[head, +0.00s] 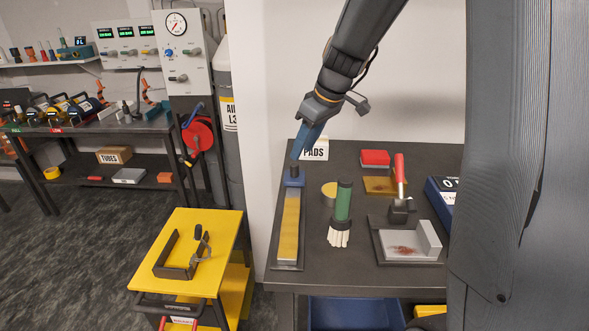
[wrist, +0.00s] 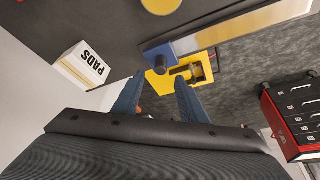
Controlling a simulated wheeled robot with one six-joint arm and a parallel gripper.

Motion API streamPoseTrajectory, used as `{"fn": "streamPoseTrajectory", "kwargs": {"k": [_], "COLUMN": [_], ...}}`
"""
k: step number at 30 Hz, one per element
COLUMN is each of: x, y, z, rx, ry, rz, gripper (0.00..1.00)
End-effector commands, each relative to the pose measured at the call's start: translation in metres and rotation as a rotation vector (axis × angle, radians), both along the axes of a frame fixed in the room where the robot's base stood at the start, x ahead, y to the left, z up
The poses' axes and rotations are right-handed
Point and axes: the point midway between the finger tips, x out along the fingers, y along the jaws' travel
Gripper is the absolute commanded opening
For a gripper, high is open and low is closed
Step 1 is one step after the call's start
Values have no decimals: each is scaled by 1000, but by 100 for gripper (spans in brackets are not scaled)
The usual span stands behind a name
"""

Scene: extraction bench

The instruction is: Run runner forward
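The runner is a blue block (head: 292,181) at the far end of a long brass-coloured rail (head: 289,225) on the dark bench. Its upright knob rises towards my fingers. My gripper (head: 299,153) points down just above the runner. The rail (wrist: 250,32) runs off to the right in the wrist view.
A PADS box (head: 316,149) stands close behind my gripper. Right of the rail are a green cylinder (head: 343,200) over white sticks, a yellow disc (head: 328,189) and a red-handled tool (head: 400,180). A yellow cart (head: 215,226) stands left of the bench.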

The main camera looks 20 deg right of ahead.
Motion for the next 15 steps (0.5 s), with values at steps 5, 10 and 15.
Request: {"fn": "streamPoseTrajectory", "kwargs": {"k": [5, 10, 15], "x": [4, 12, 18], "y": [6, 12, 16], "z": [-16, -40, -59], "rx": [1, 1, 1], "ry": [5, 5, 3], "rz": [2, 2, 0], "gripper": [39, 39, 39]}}
